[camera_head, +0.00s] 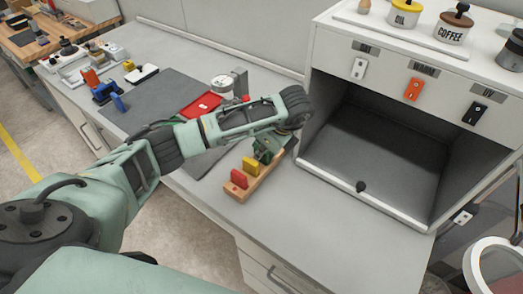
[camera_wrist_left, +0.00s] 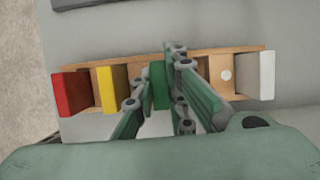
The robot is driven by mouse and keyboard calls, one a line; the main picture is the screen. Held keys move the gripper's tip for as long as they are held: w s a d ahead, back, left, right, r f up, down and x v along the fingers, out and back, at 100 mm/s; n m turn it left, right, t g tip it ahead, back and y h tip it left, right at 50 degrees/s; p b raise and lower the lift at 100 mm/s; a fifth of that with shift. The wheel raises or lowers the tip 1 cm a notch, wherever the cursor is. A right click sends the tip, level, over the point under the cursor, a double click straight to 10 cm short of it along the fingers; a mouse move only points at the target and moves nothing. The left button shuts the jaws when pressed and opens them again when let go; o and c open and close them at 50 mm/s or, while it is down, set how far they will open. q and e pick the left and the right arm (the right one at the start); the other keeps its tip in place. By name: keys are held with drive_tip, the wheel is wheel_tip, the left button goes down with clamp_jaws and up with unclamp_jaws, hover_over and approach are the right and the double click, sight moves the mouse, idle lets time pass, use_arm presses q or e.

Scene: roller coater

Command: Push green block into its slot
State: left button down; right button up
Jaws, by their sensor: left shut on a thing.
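A wooden rack (camera_head: 263,182) with a row of slots lies on the counter; it also shows in the wrist view (camera_wrist_left: 216,66). A red block (camera_head: 239,178) (camera_wrist_left: 73,93) and a yellow block (camera_head: 250,166) (camera_wrist_left: 112,88) stand in it at the left. The green block (camera_wrist_left: 158,86) is between my left gripper's fingers (camera_wrist_left: 157,90), at the rack's middle. My left gripper (camera_head: 268,150) is shut on it and hides it in the head view. I cannot tell how deep the green block sits. A white block (camera_wrist_left: 267,75) stands at the rack's right end. My right gripper is not in view.
An open dark-lined cabinet (camera_head: 390,150) stands right of the rack. A red tray (camera_head: 202,105) and a grey mat (camera_head: 160,100) lie behind and left. The counter (camera_head: 325,215) in front of the cabinet is clear.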

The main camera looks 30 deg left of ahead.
use_arm(q)
drive_tip(key=c, duration=2.1)
unclamp_jaws()
drive_tip(key=o, duration=0.3)
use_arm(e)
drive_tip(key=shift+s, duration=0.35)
use_arm(q)
drive_tip(key=shift+o, duration=0.2)
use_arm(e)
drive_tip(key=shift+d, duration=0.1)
use_arm(q)
drive_tip(key=shift+r+p, duration=0.15)
drive_tip(key=shift+p, duration=0.15)
drive_tip(key=shift+d+r, duration=0.15)
drive_tip(key=shift+r, duration=0.05)
drive_tip(key=v, duration=1.1)
drive_tip(key=shift+r, duration=0.25)
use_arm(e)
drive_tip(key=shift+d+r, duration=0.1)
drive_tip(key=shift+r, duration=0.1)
use_arm(q)
drive_tip(key=shift+f, duration=0.1)
